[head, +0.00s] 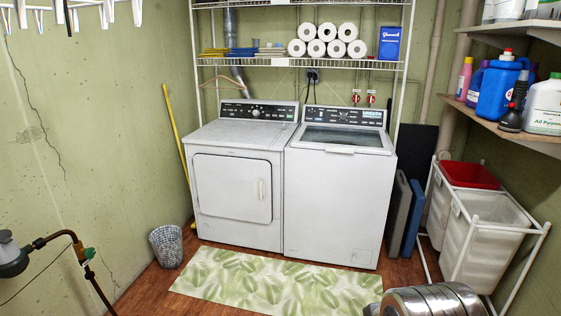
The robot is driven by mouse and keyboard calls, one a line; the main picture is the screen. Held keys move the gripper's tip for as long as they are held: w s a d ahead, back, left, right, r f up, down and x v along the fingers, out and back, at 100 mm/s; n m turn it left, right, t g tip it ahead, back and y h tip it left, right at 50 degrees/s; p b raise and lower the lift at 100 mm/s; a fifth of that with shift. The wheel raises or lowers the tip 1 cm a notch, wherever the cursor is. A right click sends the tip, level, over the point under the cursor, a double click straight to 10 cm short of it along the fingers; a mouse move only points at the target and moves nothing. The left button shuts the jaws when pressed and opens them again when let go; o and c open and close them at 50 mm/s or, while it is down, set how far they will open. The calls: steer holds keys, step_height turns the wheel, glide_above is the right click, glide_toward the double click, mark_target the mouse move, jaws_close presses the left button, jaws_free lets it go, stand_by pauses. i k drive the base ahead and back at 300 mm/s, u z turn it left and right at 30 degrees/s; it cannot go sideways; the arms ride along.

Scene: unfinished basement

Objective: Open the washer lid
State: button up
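The washer (335,205) is the white top-loading machine on the right of the pair, below the wire shelves. Its lid (342,137) lies flat and shut on top, with a dark glass window in it. A small pale handle or lip (340,150) shows at the middle of the lid's front edge. The control panel (343,117) stands upright behind the lid. My gripper is not in view, so its state and its place relative to the lid do not show.
A white dryer (235,185) stands left of the washer. A leaf-patterned mat (270,284) lies before both. Laundry bins (470,238) stand right, with folded panels (404,215) beside the washer. A ribbed silver object (435,300) fills the bottom right. The space above the lid is clear.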

mark_target(386, 150)
steer(key=u, duration=0.05)
steer(key=i, duration=3.6)
steer(key=z, duration=0.1)
